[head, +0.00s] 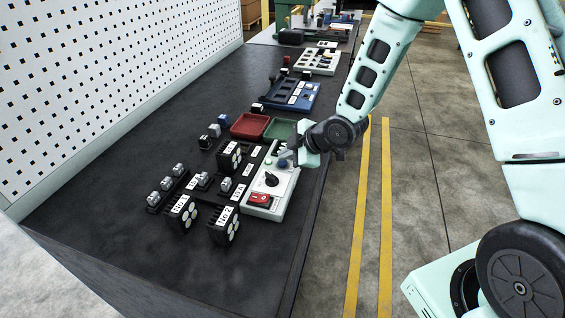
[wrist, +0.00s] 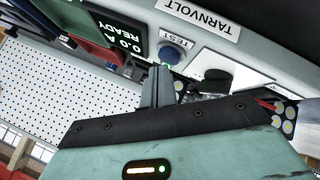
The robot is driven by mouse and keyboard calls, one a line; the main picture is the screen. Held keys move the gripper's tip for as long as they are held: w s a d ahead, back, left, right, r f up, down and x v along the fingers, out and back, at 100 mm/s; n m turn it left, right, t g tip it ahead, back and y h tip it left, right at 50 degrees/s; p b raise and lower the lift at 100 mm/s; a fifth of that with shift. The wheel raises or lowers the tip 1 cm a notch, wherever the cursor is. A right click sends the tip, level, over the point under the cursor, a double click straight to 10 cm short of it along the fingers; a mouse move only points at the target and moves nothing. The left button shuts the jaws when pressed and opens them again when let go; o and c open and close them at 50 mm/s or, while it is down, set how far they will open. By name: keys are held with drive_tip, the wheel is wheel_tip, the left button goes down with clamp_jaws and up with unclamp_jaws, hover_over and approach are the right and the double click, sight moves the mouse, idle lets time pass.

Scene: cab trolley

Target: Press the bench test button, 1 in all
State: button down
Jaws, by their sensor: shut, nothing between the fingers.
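The bench test button is a round blue button (wrist: 171,53) beside a TEST label on a pale panel in the wrist view. The panel is the pale control box (head: 281,189) on the dark bench in the head view, where the blue button (head: 282,163) also shows near its far end. My gripper (wrist: 158,72) is shut and empty, its fingertips close to the button. In the head view my gripper (head: 290,155) hovers over the far end of the box. I cannot tell whether the tips touch the button.
On the box are a black knob (head: 271,179) and a red rocker switch (head: 259,198). A display reading 0.0 A READY (wrist: 121,38) is beside the button. Red (head: 249,125) and green (head: 279,129) trays lie behind. Several labelled black blocks stand left of the box.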

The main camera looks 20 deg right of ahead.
sight(286, 163)
drive_tip(key=shift+f+b, duration=0.55)
idle(0.4)
drive_tip(key=shift+r, duration=0.1)
drive_tip(key=shift+r+p, duration=0.65)
drive_tip(key=shift+r, duration=0.25)
drive_tip(key=shift+r+p, duration=1.9)
drive_tip(key=shift+r, duration=0.65)
drive_tip(key=shift+f, duration=0.1)
